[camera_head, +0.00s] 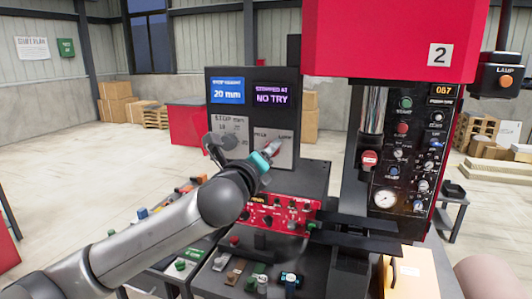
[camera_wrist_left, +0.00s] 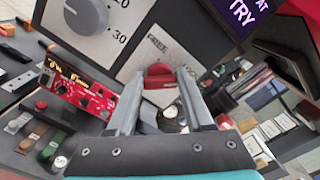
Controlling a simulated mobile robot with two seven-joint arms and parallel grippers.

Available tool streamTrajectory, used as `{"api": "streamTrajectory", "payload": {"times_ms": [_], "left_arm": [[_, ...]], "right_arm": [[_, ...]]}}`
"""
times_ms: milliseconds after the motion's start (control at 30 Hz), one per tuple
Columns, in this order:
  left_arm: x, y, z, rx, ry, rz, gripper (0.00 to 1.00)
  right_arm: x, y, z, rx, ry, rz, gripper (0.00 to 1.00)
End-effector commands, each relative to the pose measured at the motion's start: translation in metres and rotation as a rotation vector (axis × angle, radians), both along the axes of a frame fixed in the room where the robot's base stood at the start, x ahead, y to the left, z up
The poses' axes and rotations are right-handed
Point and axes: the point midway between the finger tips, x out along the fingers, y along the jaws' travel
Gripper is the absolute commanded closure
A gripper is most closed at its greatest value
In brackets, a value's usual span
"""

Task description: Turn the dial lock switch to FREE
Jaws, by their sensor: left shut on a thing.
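The dial lock switch (camera_wrist_left: 159,69) has a red knob on a pale plate (camera_wrist_left: 176,48) with the word FREE at its upper left. In the head view the plate (camera_head: 287,157) also shows a label at its right, probably LOCK. My left gripper (camera_head: 270,150) is at this plate and hides most of the knob there. In the wrist view the fingers of my left gripper (camera_wrist_left: 161,76) are on either side of the red knob, shut on it. Which way the knob points cannot be told clearly. My right gripper is not in view.
A grey stop dial (camera_wrist_left: 86,14) with numbers is beside the switch. Above, screens read 20 mm (camera_head: 228,92) and NO TRY (camera_head: 272,97). A red control box (camera_head: 280,213) sits below. The red press (camera_head: 390,35) with a gauge panel stands close on the right.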

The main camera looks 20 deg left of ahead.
Motion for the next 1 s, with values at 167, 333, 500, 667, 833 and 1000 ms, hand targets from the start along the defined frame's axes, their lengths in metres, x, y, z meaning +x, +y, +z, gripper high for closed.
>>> {"api": "streamTrajectory", "payload": {"times_ms": [167, 333, 500, 667, 833, 1000], "left_arm": [[0.0, 0.0, 0.0, -0.004, 0.001, 0.001, 1.0], [0.0, 0.0, 0.0, -0.039, 0.001, 0.0, 1.0], [0.0, 0.0, 0.0, -0.126, 0.005, 0.001, 1.0], [0.0, 0.001, -0.001, -0.255, 0.011, 0.001, 1.0], [0.0, 0.001, -0.001, -0.417, 0.016, 0.001, 1.0], [0.0, 0.001, -0.002, -0.578, 0.022, 0.001, 1.0]], "right_arm": [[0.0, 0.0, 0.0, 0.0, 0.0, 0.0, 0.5], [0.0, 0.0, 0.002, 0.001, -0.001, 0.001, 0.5], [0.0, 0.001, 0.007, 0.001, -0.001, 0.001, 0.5], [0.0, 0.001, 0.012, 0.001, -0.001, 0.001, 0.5], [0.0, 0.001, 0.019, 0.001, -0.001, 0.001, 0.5], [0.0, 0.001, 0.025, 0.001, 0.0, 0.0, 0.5]]}}
